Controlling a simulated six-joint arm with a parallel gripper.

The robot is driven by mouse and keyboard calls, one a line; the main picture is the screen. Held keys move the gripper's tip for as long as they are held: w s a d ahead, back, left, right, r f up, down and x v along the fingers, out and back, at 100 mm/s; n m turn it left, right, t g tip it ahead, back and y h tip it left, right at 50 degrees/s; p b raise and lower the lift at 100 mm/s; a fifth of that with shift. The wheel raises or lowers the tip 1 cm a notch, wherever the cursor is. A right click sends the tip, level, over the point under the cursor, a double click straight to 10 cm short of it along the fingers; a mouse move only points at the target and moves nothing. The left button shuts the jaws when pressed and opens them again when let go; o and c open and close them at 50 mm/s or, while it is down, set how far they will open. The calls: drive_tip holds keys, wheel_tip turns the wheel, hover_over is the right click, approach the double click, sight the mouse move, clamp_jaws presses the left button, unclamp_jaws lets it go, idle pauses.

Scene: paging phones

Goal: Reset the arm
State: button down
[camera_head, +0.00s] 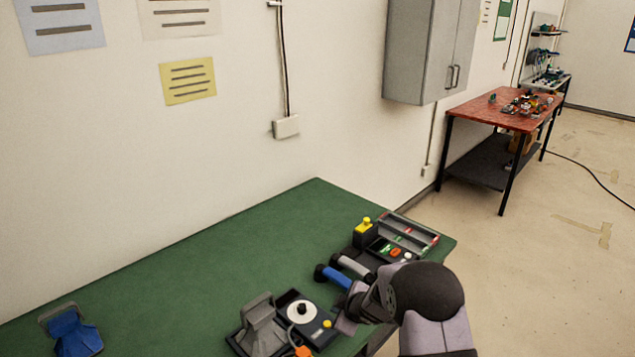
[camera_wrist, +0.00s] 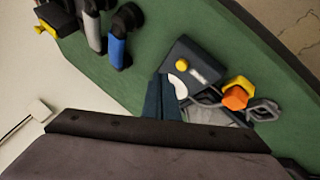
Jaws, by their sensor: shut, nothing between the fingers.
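My gripper (camera_head: 346,324) is over the front right of the green table, beside the dark blue dial unit (camera_head: 304,312). In the wrist view my gripper's dark fingers (camera_wrist: 163,90) are together, with nothing seen between them. They partly cover the dial unit (camera_wrist: 203,60) and its white dial. A blue handset (camera_head: 332,277) and a grey handset (camera_head: 351,266) lie behind my gripper, apart from it. The blue handset (camera_wrist: 117,48) and the grey handset (camera_wrist: 94,30) also show in the wrist view. My arm hides part of the table's right side.
A grey cradle (camera_head: 262,322) stands left of the dial unit, and a blue cradle (camera_head: 74,334) stands far left. A yellow-topped box (camera_head: 365,234) and a grey tray (camera_head: 425,237) are at the back right. The green table (camera_head: 200,285) is clear in the middle. A wall stands behind.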

drive_tip(key=s+d+f+m+g+h, duration=0.2)
drive_tip(key=s+d+f, duration=0.1)
drive_tip(key=s, duration=0.4)
drive_tip(key=s+d+f+m+g+h, duration=0.1)
drive_tip(key=s+d+f+m+g, duration=0.1)
drive_tip(key=s+d+m+g, duration=0.3)
drive_tip(key=s+d+f+h, duration=0.2)
drive_tip(key=s+f, duration=0.1)
drive_tip(key=s, duration=0.5)
drive_tip(key=s+a+r+m+g+y, duration=0.1)
drive_tip(key=s+r+m+g, duration=0.15)
drive_tip(key=s+r, duration=0.55)
drive_tip(key=s+a+r+m+g+y, duration=0.1)
drive_tip(key=s+r+m, duration=0.3)
drive_tip(key=s, duration=0.8)
drive_tip(key=w+r+t, duration=0.3)
drive_tip(key=r, duration=0.2)
drive_tip(key=shift+w+d+r, duration=0.2)
drive_tip(key=shift+w+r, duration=0.05)
